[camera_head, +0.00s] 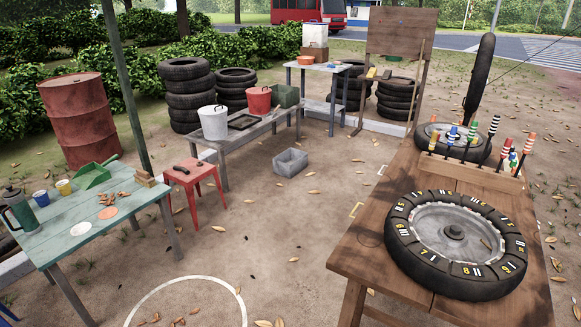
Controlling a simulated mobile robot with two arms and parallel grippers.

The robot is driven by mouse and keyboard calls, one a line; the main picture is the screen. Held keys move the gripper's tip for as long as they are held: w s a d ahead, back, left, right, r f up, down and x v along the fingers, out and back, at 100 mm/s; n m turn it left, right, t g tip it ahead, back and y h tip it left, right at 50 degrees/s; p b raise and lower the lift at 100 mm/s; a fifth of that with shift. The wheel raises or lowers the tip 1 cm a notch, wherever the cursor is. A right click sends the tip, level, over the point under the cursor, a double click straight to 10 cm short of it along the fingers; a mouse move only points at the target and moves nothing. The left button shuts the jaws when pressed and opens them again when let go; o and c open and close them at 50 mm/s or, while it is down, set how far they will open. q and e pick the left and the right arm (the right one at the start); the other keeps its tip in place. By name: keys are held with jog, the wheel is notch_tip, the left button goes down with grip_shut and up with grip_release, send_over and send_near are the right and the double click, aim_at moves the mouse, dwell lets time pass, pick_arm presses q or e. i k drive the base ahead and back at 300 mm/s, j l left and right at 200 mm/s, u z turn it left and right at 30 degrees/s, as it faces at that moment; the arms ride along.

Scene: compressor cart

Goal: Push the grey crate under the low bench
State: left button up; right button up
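Neither of my grippers shows in the head view.
A red stool (195,180) stands at the bench's near end. A green table (85,232) is at the left and a brown wooden table (442,265) with a tire at the right. Bare ground lies between them, with a white circle (240,304) in front.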

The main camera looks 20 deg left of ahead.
aim_at(289, 162)
jog(key=i+j+u, duration=0.3)
jog(key=j+u, duration=0.15)
jog(key=i+j+u, duration=0.65)
jog(key=u, duration=0.2)
jog(key=i+j, duration=0.15)
jog(key=i, duration=0.35)
jog(key=i+j, duration=0.1)
jog(key=i, duration=0.35)
jog(key=i+l+z, duration=0.1)
jog(key=i+z, duration=0.85)
jog(key=z, duration=0.2)
jog(key=i+l, duration=0.15)
jog(key=i, duration=1.15)
jog(key=i+j+z, duration=0.4)
jog(key=i, duration=0.3)
jog(key=i+j+z, duration=0.4)
jog(key=i+j, duration=0.25)
jog(key=j, duration=0.15)
